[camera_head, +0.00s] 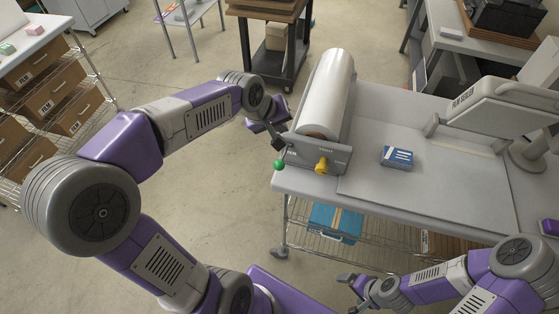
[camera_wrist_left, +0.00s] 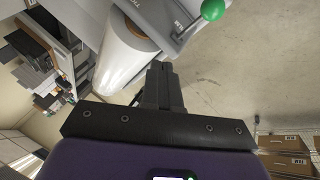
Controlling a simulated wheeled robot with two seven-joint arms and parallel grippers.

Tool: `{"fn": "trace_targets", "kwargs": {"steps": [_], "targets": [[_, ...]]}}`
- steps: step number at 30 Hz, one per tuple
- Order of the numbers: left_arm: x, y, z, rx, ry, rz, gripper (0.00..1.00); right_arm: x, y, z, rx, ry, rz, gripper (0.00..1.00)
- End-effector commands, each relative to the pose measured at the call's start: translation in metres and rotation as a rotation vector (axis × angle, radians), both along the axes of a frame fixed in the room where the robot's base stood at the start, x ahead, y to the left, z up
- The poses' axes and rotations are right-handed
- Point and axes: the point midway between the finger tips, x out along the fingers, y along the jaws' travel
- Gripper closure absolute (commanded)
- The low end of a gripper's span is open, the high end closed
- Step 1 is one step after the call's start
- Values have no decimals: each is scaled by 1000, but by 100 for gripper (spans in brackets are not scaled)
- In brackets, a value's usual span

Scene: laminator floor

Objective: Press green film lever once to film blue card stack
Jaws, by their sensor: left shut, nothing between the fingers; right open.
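The green film lever (camera_head: 279,164) has a round green knob at the front left corner of the grey film dispenser (camera_head: 312,155). The knob also shows at the top of the left wrist view (camera_wrist_left: 212,10). My left gripper (camera_head: 277,143) is shut and empty, just above and behind the knob in the head view; whether it touches the lever's arm I cannot tell. The blue card stack (camera_head: 397,157) lies on the table right of the dispenser. My right gripper (camera_head: 356,284) is open, low in front of the table.
A white film roll (camera_head: 328,92) sits in the dispenser beside my left gripper. A yellow knob (camera_head: 321,165) is on the dispenser front. The film sealer (camera_head: 490,105) stands at the right of the table (camera_head: 440,195). A blue box (camera_head: 335,222) is on the shelf below.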

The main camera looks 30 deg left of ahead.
Motion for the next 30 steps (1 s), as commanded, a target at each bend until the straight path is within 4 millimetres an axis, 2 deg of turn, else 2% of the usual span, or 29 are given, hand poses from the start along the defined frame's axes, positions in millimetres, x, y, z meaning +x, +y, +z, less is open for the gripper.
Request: {"fn": "trace_targets", "kwargs": {"steps": [1,6,13,19,30], "targets": [[-2,0,-11,1,1,0,100,0,0,-10,0,0,0,6],[-9,-2,-37,0,1,0,100,0,0,-32,0,1,0,6],[-16,-4,-63,0,0,0,100,0,0,-55,0,1,0,6],[-20,-5,-73,0,0,0,100,0,0,-64,0,1,0,6],[-20,-5,-73,0,0,0,100,0,0,-64,0,0,0,6]]}}
